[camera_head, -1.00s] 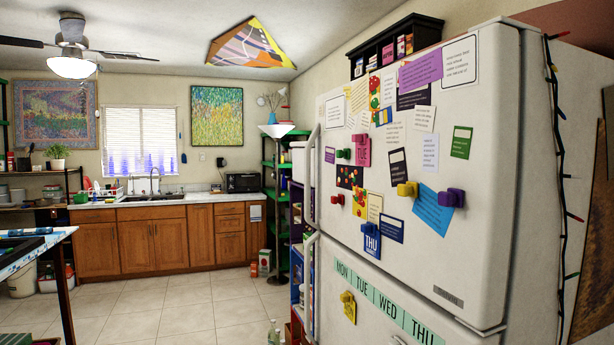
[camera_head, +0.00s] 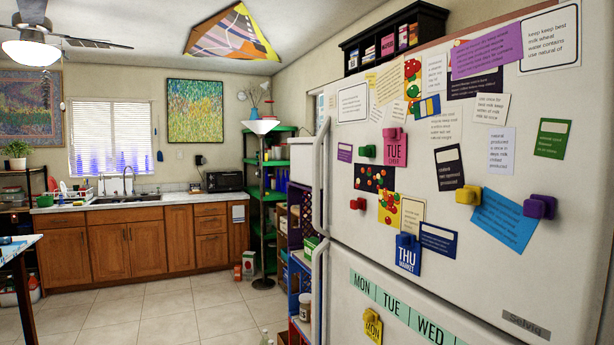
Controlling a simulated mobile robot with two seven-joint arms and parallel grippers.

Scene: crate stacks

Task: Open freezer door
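A white refrigerator fills the right side of the head view. Its large upper door (camera_head: 455,270) is shut and covered with notes and magnets. The upper door's white vertical handle (camera_head: 319,180) is on its left edge. A lower door (camera_head: 345,320) is also shut, with its own handle (camera_head: 318,295) on the left edge just below the gap. No label shows which door is the freezer. Neither of my grippers is in view.
A black shelf box (camera_head: 393,40) sits on top of the refrigerator. Green shelves (camera_head: 272,165), a floor lamp (camera_head: 262,127) and a low shelf of items (camera_head: 300,270) stand left of it. A table (camera_head: 20,250) is at the left edge. Tiled floor (camera_head: 170,315) between is clear.

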